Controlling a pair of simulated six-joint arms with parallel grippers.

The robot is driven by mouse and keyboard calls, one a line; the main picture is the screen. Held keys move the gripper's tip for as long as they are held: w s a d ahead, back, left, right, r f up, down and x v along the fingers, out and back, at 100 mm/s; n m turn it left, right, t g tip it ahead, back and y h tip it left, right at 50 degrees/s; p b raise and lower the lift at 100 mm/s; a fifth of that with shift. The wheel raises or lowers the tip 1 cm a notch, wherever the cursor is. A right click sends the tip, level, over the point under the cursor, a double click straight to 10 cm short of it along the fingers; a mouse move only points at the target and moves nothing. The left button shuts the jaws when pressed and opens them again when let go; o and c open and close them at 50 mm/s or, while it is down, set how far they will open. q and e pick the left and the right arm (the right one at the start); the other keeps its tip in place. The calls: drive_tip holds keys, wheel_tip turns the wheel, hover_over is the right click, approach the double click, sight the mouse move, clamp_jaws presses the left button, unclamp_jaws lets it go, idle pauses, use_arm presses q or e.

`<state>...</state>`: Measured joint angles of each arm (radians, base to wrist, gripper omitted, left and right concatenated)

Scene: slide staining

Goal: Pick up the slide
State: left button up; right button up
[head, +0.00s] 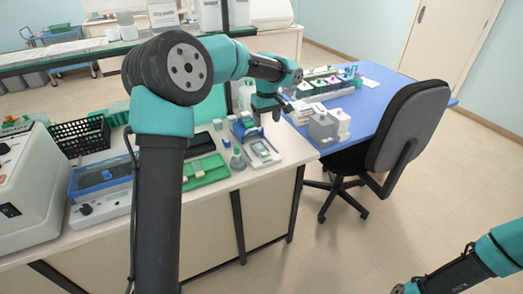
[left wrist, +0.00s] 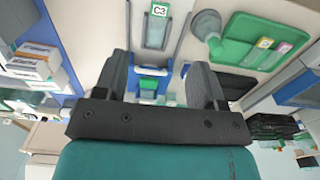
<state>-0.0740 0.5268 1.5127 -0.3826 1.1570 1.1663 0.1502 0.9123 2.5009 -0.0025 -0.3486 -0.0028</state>
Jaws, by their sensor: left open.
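A glass slide with a white C3 label (left wrist: 157,20) lies flat at the top of the left wrist view, between two grey bars. In the head view, a pale holder (head: 262,152) at the counter's right end seems to carry it; the label is too small to read there. My left gripper (head: 268,108) is above the counter, just behind that holder in the picture. In the left wrist view its two dark fingers (left wrist: 160,78) stand wide apart with nothing held, and the slide is beyond their tips. My right arm shows at the lower right of the head view; its gripper is out of frame.
A squat grey-green bottle (head: 237,159) stands left of the holder. A blue rack (head: 243,126) stands behind it. A green tray (head: 205,172) with small pieces lies farther left. A blue table (head: 385,95) with boxes and a black chair (head: 410,125) are to the right.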

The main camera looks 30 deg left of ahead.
use_arm(q)
hover_over(267, 155)
drive_tip(key=f, duration=0.9)
drive_tip(key=shift+w+a+f, duration=0.1)
drive_tip(key=shift+a+f, duration=0.15)
drive_tip(key=shift+f, duration=0.05)
drive_tip(key=shift+f, duration=0.1)
drive_tip(key=shift+d+f, duration=0.2)
drive_tip(key=shift+f, duration=2.3)
drive_tip(key=shift+c, duration=0.4)
drive_tip(key=c, duration=1)
drive_tip(key=shift+o, duration=0.2)
drive_tip(key=shift+r, duration=0.1)
